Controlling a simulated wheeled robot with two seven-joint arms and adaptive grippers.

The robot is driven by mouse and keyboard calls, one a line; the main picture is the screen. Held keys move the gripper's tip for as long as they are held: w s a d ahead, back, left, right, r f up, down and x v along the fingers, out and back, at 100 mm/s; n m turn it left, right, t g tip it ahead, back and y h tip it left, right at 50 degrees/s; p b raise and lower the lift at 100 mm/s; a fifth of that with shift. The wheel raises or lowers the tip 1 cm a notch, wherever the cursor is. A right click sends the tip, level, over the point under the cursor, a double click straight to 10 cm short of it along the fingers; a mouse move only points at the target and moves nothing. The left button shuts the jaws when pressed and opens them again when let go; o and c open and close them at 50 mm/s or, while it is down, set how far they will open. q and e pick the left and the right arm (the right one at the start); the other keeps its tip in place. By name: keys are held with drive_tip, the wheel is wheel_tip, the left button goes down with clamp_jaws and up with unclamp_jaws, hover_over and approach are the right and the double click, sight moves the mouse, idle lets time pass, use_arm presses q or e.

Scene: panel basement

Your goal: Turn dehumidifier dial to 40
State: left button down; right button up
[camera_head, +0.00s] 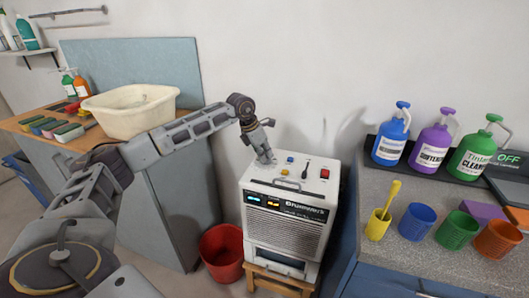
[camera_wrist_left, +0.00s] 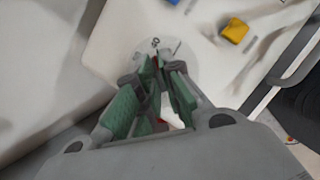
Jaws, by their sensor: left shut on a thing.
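The dehumidifier (camera_head: 285,225) is a white box marked "Drumwerk" with a front grille and two small lit displays. It stands on a low wooden stool. My left gripper (camera_head: 265,158) reaches down to the back left of its top panel. In the left wrist view the green-padded fingers of my left gripper (camera_wrist_left: 160,75) are closed together over the round pale dial plate (camera_wrist_left: 178,48). They are shut on the dial's knob, which the fingers mostly hide. The dial's setting cannot be read. My right gripper is not in view.
A red bucket (camera_head: 222,252) stands left of the stool. A counter with bottles and cups (camera_head: 418,222) is at right, a bench with a cream basin (camera_head: 118,122) at left.

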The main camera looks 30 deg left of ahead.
use_arm(q)
drive_tip(key=shift+f+m, duration=0.15)
drive_tip(key=shift+m, duration=0.15)
drive_tip(key=c, duration=1.6)
unclamp_jaws()
drive_tip(key=shift+o, duration=0.2)
drive_tip(key=v, duration=1.2)
drive_tip(key=shift+w+a+f, duration=0.1)
drive_tip(key=shift+w+a, duration=0.05)
